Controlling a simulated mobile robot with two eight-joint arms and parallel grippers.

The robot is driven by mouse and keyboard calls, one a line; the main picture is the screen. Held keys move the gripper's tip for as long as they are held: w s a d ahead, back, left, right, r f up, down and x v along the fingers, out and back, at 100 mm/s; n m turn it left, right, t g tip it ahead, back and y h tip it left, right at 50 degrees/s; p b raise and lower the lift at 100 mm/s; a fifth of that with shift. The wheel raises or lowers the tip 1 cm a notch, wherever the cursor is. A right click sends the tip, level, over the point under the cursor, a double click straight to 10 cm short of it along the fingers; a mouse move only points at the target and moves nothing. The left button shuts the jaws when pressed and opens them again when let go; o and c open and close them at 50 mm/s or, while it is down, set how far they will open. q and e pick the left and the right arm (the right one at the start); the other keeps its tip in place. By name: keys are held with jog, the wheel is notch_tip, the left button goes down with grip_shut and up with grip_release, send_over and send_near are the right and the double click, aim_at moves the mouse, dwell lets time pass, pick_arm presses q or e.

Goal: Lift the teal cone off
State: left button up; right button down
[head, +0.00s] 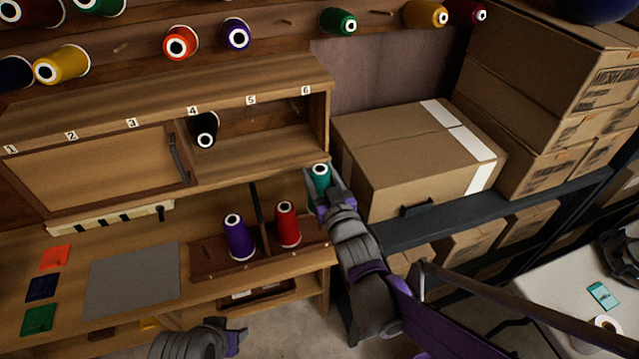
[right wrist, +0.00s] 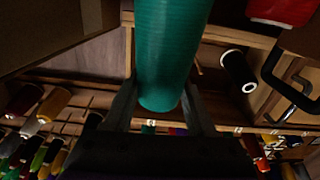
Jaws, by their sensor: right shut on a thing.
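The teal cone (head: 320,173) is in my right gripper (head: 323,190), in front of the right end of the numbered wooden cabinet, near label 6. In the right wrist view the teal cone (right wrist: 170,50) stands large between the two fingers of the gripper (right wrist: 160,105), which are shut on it. The cone looks clear of the shelf wood there, though its far end runs out of the picture. My left gripper (head: 235,338) is low at the bottom of the head view, away from the cones; its finger gap is not clear.
Purple (head: 238,238) and red (head: 287,224) cones stand on a wooden holder below the cabinet. A black cone (head: 205,131) sits in the open bay under label 4. A large cardboard box (head: 405,140) is close right of my right gripper. More cones hang on the wall pegs above.

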jog(key=shift+r, duration=0.3)
notch_tip(320, 180, up, 4)
jog(key=p, duration=0.3)
jog(key=shift+f, duration=0.15)
